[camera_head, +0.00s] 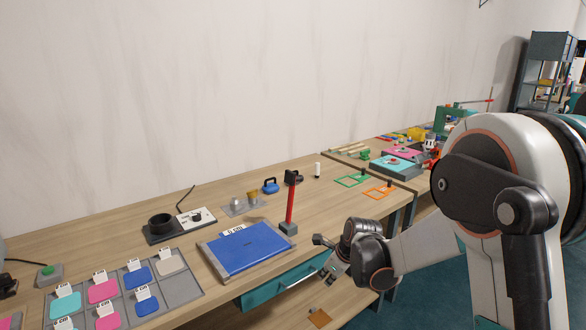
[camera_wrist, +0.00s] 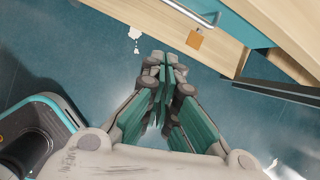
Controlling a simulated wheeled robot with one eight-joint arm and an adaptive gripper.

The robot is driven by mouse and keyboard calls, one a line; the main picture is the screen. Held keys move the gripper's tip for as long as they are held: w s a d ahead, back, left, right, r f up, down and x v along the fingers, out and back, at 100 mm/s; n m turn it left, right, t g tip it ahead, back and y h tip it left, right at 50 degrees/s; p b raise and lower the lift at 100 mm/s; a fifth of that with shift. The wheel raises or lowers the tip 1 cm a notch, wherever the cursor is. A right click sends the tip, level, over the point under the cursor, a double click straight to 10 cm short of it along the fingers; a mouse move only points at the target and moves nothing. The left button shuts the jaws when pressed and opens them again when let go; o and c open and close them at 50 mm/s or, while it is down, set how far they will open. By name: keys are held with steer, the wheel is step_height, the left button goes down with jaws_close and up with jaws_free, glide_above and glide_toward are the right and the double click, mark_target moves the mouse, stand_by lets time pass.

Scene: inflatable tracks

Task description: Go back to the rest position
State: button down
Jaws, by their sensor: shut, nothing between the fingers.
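My gripper (camera_wrist: 165,62) is shut and empty in the wrist view. It points down over the blue floor, beside the bench front. In the head view my gripper (camera_head: 328,258) hangs in front of the bench edge, to the right of the teal drawer (camera_head: 280,284), apart from the tabletop. The drawer's handle also shows at the top of the wrist view (camera_wrist: 190,12). My arm fills the right side of the head view.
An orange tag (camera_wrist: 195,39) lies on the lower shelf. The floor (camera_wrist: 75,65) below is mostly clear.

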steer(key=s+d+r+n+t+h, duration=0.1)
steer(key=s+d+r+n, duration=0.1)
steer(key=s+r+n, duration=0.5)
steer(key=s+d+r+n, duration=0.3)
steer(key=s+r+n, duration=0.2)
steer(key=s+r, duration=0.35)
steer(key=s+d+r+n+t+h, duration=0.1)
steer(key=s+d+n, duration=0.1)
steer(key=s+n, duration=0.5)
steer(key=s+d+r+n, duration=0.1)
steer(key=s+d+n, duration=0.1)
steer(key=s+n, duration=0.5)
steer(key=shift+s+t+h, duration=0.4)
steer(key=shift+s, duration=1.05)
